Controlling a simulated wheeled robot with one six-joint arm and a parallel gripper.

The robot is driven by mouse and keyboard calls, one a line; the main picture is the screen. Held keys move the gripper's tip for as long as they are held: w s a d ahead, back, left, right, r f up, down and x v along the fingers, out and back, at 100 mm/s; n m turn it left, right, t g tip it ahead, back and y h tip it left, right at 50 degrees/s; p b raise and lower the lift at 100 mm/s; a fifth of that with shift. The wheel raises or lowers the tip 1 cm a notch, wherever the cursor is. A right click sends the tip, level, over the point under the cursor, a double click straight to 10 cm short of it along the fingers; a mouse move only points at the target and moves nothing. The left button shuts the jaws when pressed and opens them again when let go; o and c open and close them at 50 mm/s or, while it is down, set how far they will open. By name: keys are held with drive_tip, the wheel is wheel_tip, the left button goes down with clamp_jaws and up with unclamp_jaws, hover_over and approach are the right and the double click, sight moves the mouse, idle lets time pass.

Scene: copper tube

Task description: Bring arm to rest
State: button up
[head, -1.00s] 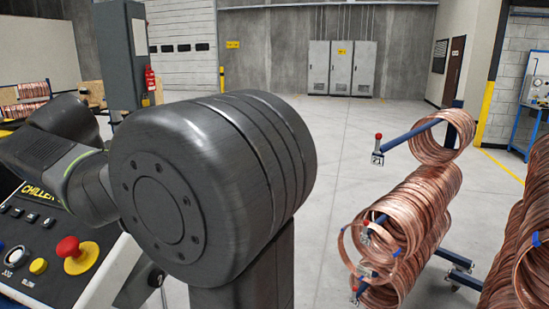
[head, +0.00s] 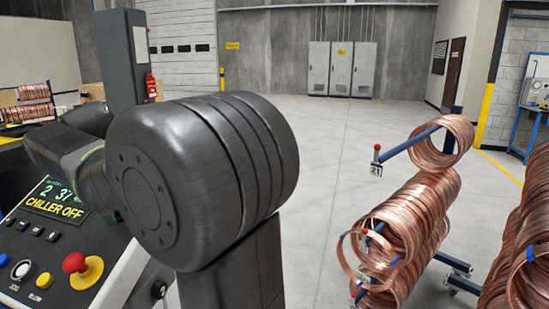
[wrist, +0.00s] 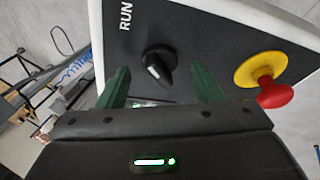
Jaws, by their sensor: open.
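My gripper (wrist: 160,88) shows in the wrist view with its two green fingers apart and nothing between them. Beyond the fingers is a black control panel with a rotary knob (wrist: 158,65) beside the word RUN. A red emergency button on a yellow base (wrist: 262,70) is to the right of the fingers. In the head view my arm fills the left middle and my gripper is hidden. The control panel (head: 60,250) stands at the lower left, with a display (head: 58,198) reading CHILLER OFF and the red button (head: 76,263).
A rack with copper tube coils (head: 400,230) stands at the right, with more coils (head: 528,240) at the right edge. A grey post (head: 120,60) with a red extinguisher (head: 150,85) is behind my arm. The floor (head: 340,130) toward the grey cabinets (head: 342,68) is clear.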

drive_tip(key=n+g+p, duration=0.1)
drive_tip(key=n, duration=0.3)
drive_tip(key=shift+w+r+n, duration=0.1)
drive_tip(key=shift+w+n, duration=0.05)
drive_tip(key=shift+n, duration=0.15)
idle(0.5)
